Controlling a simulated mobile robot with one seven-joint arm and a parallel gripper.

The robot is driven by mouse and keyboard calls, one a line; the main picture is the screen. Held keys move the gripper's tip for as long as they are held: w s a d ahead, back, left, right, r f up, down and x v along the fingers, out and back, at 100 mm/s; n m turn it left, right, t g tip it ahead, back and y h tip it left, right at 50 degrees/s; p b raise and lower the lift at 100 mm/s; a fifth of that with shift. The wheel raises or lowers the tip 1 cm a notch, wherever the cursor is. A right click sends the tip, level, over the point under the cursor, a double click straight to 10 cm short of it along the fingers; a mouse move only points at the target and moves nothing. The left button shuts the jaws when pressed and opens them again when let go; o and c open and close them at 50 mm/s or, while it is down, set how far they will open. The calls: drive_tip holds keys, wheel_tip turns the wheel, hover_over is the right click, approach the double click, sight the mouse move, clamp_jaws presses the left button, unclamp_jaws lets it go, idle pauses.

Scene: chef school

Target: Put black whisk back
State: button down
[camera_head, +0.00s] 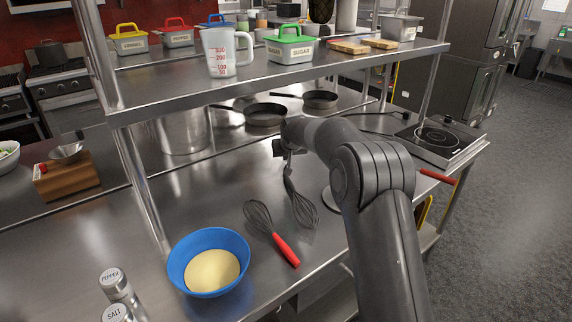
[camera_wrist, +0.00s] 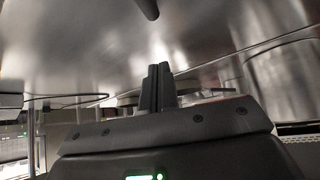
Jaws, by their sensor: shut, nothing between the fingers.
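The black whisk (camera_head: 301,205) shows in the head view just below my gripper, wire end toward the front of the steel table and handle running up toward my gripper. I cannot tell whether it lies flat or is tilted. My gripper (camera_head: 288,150) is partly hidden by its own wrist. In the wrist view my gripper (camera_wrist: 158,86) has its two dark fingers together with nothing between them. A dark rounded rod end (camera_wrist: 148,9), which looks like the whisk's handle, shows at the top of the wrist view, apart from the fingertips.
A red-handled whisk (camera_head: 272,232) lies left of the black one, beside a blue bowl (camera_head: 181,266). Two pans (camera_head: 265,114) (camera_head: 320,99) lie behind my gripper. A shelf (camera_head: 290,80) with a measuring jug (camera_head: 226,53) overhangs the table. An induction hob (camera_head: 437,139) stands right.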

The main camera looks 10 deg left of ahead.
sight(287, 178)
drive_tip(key=x, duration=0.9)
drive_tip(key=shift+f, duration=0.2)
drive_tip(key=shift+s+d+r, duration=0.1)
drive_tip(key=shift+s+d, duration=0.15)
drive_tip(key=shift+s, duration=0.35)
drive_tip(key=shift+s+d, duration=0.2)
drive_tip(key=shift+s, duration=0.4)
drive_tip(key=shift+s+d, duration=0.2)
drive_tip(key=shift+s, duration=0.45)
drive_tip(key=s+d, duration=0.1)
drive_tip(key=s, duration=0.1)
drive_tip(key=s+d, duration=0.1)
drive_tip(key=s, duration=0.5)
drive_tip(key=shift+d, duration=0.4)
drive_tip(key=shift+w+a+r, duration=0.1)
drive_tip(key=shift+w+a, duration=0.2)
drive_tip(key=shift+w, duration=0.55)
drive_tip(key=shift+w+a+r, duration=0.15)
drive_tip(key=shift+w+a, duration=0.15)
drive_tip(key=shift+w, duration=0.55)
drive_tip(key=v, duration=0.9)
